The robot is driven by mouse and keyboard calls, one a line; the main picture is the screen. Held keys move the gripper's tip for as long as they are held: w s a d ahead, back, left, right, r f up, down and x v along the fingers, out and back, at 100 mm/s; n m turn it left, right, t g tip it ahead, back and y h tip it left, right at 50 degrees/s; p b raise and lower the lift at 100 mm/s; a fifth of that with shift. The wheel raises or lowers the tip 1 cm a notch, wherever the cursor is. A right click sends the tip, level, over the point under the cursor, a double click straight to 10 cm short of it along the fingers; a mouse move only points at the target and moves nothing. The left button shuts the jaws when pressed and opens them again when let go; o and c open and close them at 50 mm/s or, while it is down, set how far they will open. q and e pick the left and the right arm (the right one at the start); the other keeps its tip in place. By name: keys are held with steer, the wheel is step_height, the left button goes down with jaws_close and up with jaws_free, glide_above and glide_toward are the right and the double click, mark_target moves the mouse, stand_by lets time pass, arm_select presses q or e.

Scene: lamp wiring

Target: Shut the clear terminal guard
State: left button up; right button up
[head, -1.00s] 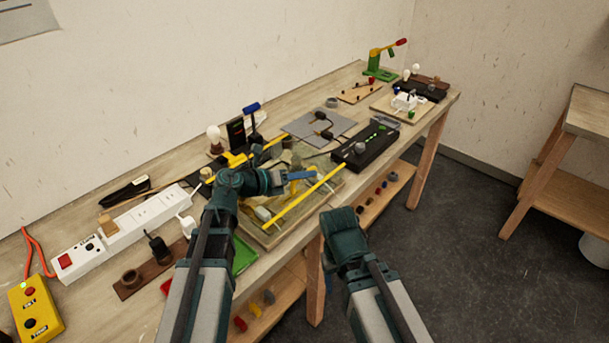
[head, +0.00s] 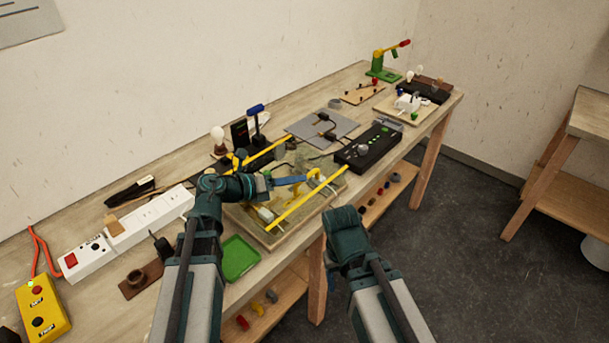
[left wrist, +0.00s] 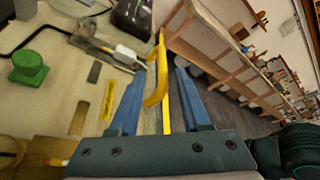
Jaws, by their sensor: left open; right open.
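The clear guard is hard to make out over the wiring board (head: 272,241). A yellow bar (head: 290,211) runs along its front side, and a curved yellow handle (head: 314,178) shows beside my left gripper's tips. My left gripper (head: 303,180) is open over the board. In the left wrist view its blue fingers (left wrist: 160,80) stand apart, with the yellow handle (left wrist: 154,92) showing between them; I cannot tell whether they touch it. My right gripper (head: 345,225) is off the table's front edge, with its fingers hidden.
A black box (head: 368,149) and a grey mat (head: 322,128) lie beyond the board. A green tray (head: 239,258) is near the front edge. A white power strip (head: 150,217) and a yellow control box (head: 42,309) are at left. A lamp bulb (head: 217,133) stands behind.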

arm_select(q)
step_height(320, 180, up, 3)
steer(key=p, duration=0.2)
glide_above(266, 205)
steer(key=shift+a+f, duration=0.1)
steer(key=shift+f, duration=0.05)
